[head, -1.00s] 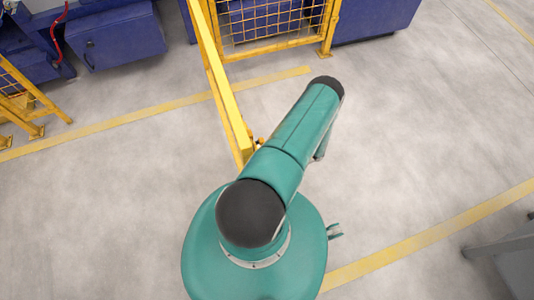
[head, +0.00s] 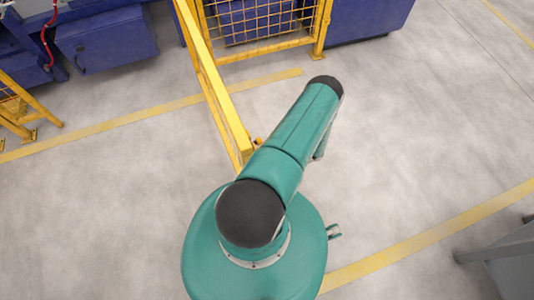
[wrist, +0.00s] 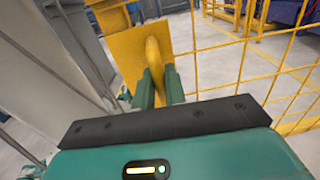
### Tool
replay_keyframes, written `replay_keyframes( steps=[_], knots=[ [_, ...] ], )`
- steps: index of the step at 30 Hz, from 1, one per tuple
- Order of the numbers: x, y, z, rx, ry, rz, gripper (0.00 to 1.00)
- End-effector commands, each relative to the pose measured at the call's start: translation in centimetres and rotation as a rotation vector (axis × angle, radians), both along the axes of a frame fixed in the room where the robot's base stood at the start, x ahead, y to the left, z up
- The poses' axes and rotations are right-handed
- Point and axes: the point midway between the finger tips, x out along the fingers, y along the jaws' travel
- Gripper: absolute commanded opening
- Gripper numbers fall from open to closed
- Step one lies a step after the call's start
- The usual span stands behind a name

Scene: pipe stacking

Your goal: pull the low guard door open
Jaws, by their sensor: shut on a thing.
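The low guard door shows in the head view as a yellow rail (head: 215,85) seen from above. It stands swung out from the fence, and its near end is beside my arm. In the wrist view the door has yellow wire mesh (wrist: 225,65) and a yellow plate (wrist: 128,45) with a curved yellow handle (wrist: 153,52). My gripper (wrist: 159,84) is shut on the handle, with one green finger on each side of it. In the head view my arm hides the gripper and the handle.
A fixed yellow mesh fence (head: 265,25) stands at the top, with blue machine housings (head: 108,45) behind and left. Another yellow frame (head: 20,100) is at far left. Grey equipment (head: 500,258) is at lower right. Floor right of my arm is clear.

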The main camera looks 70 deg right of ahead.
Motion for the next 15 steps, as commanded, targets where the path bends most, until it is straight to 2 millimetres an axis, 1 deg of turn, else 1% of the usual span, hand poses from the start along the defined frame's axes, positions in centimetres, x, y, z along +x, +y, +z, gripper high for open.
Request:
replay_keyframes(
  steps=[1,12,13,15],
  knots=[
    [0.41,-0.42,0.15,-0.007,-0.008,-0.008,0.00],
    [0.45,-0.37,0.17,-0.005,-0.009,-0.008,0.00],
    [0.43,-0.38,0.17,-0.005,-0.009,-0.008,0.17],
    [0.38,-0.34,0.16,-0.004,-0.008,-0.007,0.30]
  ],
)
